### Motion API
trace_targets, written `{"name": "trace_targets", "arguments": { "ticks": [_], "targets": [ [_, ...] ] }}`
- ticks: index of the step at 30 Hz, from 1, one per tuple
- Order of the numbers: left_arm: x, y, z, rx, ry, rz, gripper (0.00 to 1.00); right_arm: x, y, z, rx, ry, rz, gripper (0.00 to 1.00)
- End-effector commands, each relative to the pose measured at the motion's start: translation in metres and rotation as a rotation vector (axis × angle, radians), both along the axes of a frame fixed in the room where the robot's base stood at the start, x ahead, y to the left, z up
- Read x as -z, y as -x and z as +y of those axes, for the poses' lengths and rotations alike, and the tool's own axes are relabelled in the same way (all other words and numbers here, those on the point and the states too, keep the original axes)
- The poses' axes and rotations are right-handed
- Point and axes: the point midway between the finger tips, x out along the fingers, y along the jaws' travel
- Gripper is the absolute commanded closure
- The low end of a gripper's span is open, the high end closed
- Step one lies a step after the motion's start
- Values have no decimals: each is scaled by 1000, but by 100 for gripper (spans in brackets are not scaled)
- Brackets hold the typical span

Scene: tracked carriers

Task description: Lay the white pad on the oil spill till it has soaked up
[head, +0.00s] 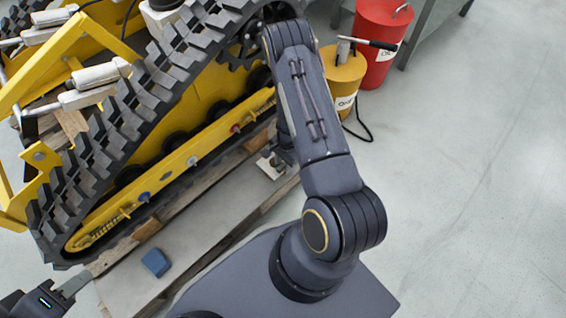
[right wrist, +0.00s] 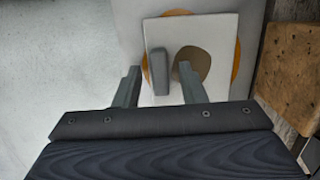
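The white pad (right wrist: 212,35) lies flat over the orange oil spill (right wrist: 236,66) in the right wrist view. Orange rims show past the pad's edges. A brown patch (right wrist: 195,65) marks the pad beside its grey grip block (right wrist: 159,72). My right gripper (right wrist: 158,78) is open, one finger on each side of the block, with gaps between. In the head view the pad (head: 272,166) shows partly beside my right arm, which hides much of that gripper. My left gripper (head: 74,287) is at the lower left; its finger opening is unclear.
A yellow tracked carrier (head: 190,168) fills the left, beside wooden beams (head: 215,252). A blue block (head: 156,262) lies near its track. A yellow can (head: 343,75) and a red can (head: 376,40) stand at the back. The floor at right is clear.

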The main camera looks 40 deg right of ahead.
Motion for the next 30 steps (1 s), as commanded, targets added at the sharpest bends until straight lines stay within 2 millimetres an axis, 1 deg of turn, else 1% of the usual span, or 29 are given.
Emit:
{"name": "trace_targets", "arguments": {
  "ticks": [5, 8, 11, 18, 21, 24, 28, 30],
  "targets": [
    [-3, 0, 0, 0, 0, 0, 64, -3, 0, 0, 0, 0, 0, 63],
    [-9, 0, 0, 0, 0, 0, 64, -13, -1, -1, 0, 1, -1, 63],
    [-19, 0, 0, 0, 0, 0, 64, -32, -1, -4, 1, 1, -3, 63],
    [-44, 0, 0, 0, 0, 0, 64, -84, -1, -12, 0, 1, -2, 63],
    [-51, 0, 0, 0, 0, 0, 64, -101, -2, -14, 0, 1, -2, 63],
    [-56, 0, 0, 0, 0, 0, 64, -113, -2, -16, 0, 1, -1, 63],
    [-58, 0, 0, 0, 0, 0, 64, -123, -2, -17, -2, -3, -4, 63],
    [-59, 0, 0, 0, 0, 0, 64, -135, -7, -14, -14, -14, -23, 63]
  ]
}}
